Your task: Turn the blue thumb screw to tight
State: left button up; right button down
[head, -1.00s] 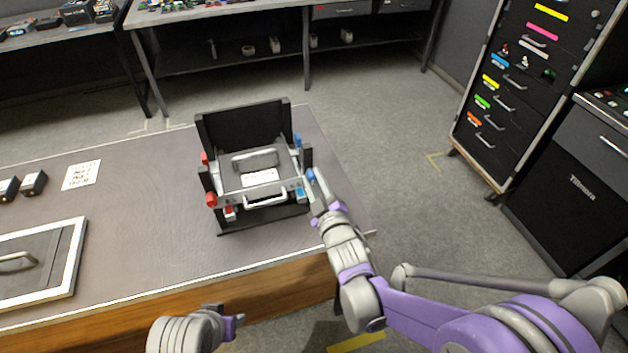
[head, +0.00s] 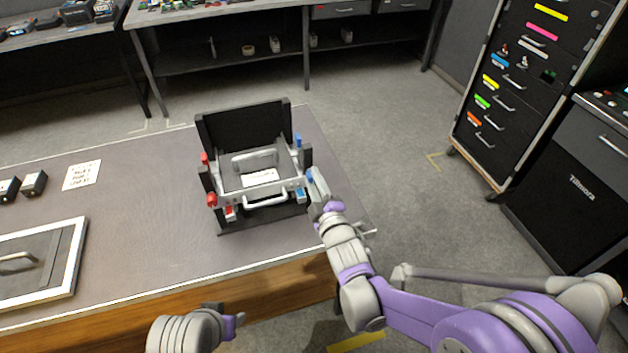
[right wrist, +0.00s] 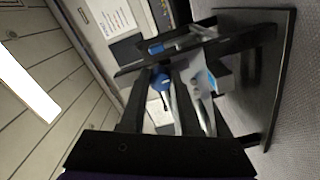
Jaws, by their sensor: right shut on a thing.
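A black holder (head: 243,122) with a grey handled tray (head: 226,179) in it stands on the table. A blue thumb screw (head: 310,176) sits at its front right corner, partly hidden by my right gripper (head: 316,184). In the right wrist view the blue screw head (right wrist: 163,83) shows between the dark fingers of my right gripper (right wrist: 160,95), which is shut on it. How tight the screw is cannot be seen. My left gripper (head: 232,325) is at the bottom, away from the holder; its finger gap is not clear.
Another blue knob (head: 298,141) is on the holder's right side, further back. Red knobs (head: 211,200) are on its left. A framed panel (head: 62,275) and small black boxes (head: 33,184) lie at the left of the table.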

jog(key=c, duration=0.6)
grip_release()
jog(key=shift+c, duration=0.2)
jog(key=shift+s, duration=0.1)
jog(key=v, duration=1)
jog(key=shift+s, duration=0.3)
jog(key=shift+d, duration=0.15)
